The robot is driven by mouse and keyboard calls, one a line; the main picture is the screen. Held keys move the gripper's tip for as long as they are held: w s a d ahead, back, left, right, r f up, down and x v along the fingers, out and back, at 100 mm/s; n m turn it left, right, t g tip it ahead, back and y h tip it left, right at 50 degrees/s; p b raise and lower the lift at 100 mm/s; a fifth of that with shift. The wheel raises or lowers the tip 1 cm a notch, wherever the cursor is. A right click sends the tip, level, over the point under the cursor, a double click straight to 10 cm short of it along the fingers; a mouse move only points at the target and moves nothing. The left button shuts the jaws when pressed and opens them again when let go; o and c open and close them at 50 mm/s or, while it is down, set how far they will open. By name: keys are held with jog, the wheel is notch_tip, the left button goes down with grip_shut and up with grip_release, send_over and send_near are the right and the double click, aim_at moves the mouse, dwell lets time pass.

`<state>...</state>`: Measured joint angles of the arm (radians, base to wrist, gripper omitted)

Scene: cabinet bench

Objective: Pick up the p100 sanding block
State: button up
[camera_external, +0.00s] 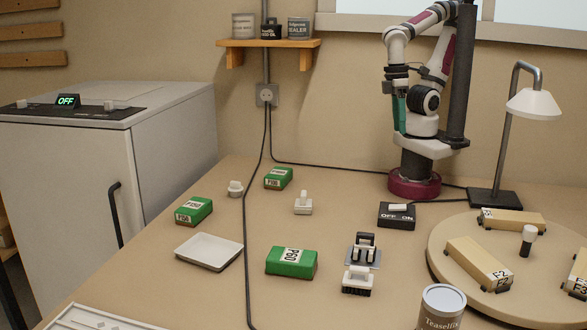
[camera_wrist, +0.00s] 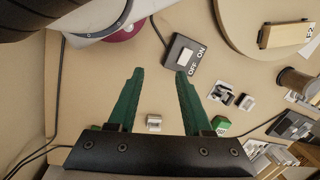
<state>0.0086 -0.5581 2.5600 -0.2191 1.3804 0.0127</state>
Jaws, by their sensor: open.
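Three green sanding blocks lie on the bench in the external view. The back one (camera_external: 278,178) seems to read P100, but its label is small. The left one (camera_external: 193,211) has a similar small label that I cannot read surely. The front one (camera_external: 292,262) reads P60. My gripper (camera_external: 399,115) hangs high at the back right, well away from all three blocks. In the wrist view my gripper (camera_wrist: 159,73) is open, with nothing between its teal fingers. A green block (camera_wrist: 221,123) shows beyond the right finger, and part of another (camera_wrist: 95,127) shows at the left, mostly hidden.
A black OFF/ON switch (camera_external: 397,215) and a lamp (camera_external: 520,110) stand near my base. Brushes (camera_external: 358,281), a white tray (camera_external: 209,251), small white-handled pieces (camera_external: 303,204) and a round turntable (camera_external: 440,262) occupy the bench. A cable (camera_external: 245,230) crosses it.

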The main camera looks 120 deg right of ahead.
dwell(0.3)
jog(key=o, duration=0.8)
jog(key=w+d+m+y, duration=0.3)
jog(key=w+m+y, duration=0.3)
jog(key=w+m, duration=0.45)
jog(key=m+t+y, duration=0.1)
jog(key=m+t, duration=0.9)
jog(key=m, duration=0.2)
send_over(281, 170)
jog(key=f, duration=0.9)
jog(key=w+f, duration=0.1)
jog(key=f, duration=0.4)
jog(key=shift+a+f, duration=0.2)
jog(key=shift+a, duration=0.15)
notch_tip(281, 170, down, 7)
jog(key=shift+r, duration=0.1)
jog(key=shift+x, duration=1.45)
jog(key=shift+c, duration=0.2)
